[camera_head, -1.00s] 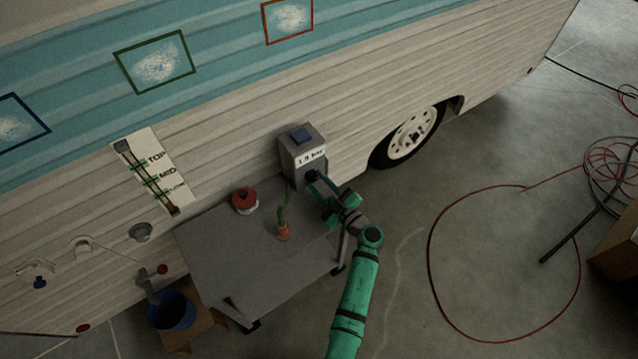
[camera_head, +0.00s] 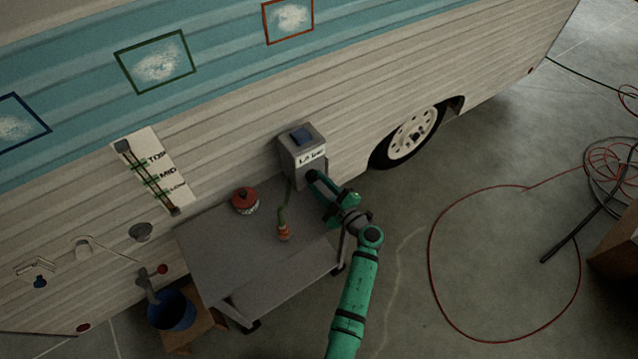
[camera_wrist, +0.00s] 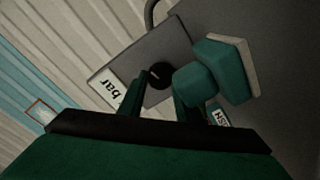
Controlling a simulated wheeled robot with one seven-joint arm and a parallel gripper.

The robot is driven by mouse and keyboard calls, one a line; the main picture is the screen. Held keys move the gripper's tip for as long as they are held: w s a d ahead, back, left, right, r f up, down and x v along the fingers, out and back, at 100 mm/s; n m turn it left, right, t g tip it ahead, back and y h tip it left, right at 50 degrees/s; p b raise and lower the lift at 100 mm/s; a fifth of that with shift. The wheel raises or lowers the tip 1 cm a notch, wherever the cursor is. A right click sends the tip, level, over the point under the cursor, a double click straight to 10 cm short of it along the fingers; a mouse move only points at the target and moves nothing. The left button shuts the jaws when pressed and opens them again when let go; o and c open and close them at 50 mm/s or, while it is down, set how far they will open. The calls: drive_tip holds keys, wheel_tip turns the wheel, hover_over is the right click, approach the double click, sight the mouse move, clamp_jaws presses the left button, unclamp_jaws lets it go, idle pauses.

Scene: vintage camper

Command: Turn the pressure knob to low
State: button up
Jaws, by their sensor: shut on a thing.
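The grey pressure box (camera_head: 288,157) stands on the right back part of the grey cart, against the camper. Its white display (camera_head: 311,157) shows a reading in bar; the digits are blurred. In the wrist view, the black round pressure knob (camera_wrist: 159,73) sits on the box's grey front, beside the display (camera_wrist: 108,90). My gripper (camera_wrist: 160,88) is shut on the knob, with one dark green finger on each side. In the head view, my gripper (camera_head: 314,178) is at the box's front and hides the knob.
The grey cart (camera_head: 215,250) carries a red-topped round container (camera_head: 245,201) and a green hose with an orange end (camera_head: 284,231). A blue bucket (camera_head: 172,311) stands at lower left. The camper wall rises behind. Floor at right is partly clear, with a red hose (camera_head: 430,235).

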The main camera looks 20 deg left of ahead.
drive_tip(key=o, duration=1.1)
drive_tip(key=shift+a, duration=0.25)
drive_tip(key=shift+d, duration=0.1)
drive_tip(key=shift+d, duration=0.1)
drive_tip(key=shift+s+d, duration=0.2)
drive_tip(key=shift+d, duration=0.1)
drive_tip(key=v, duration=1)
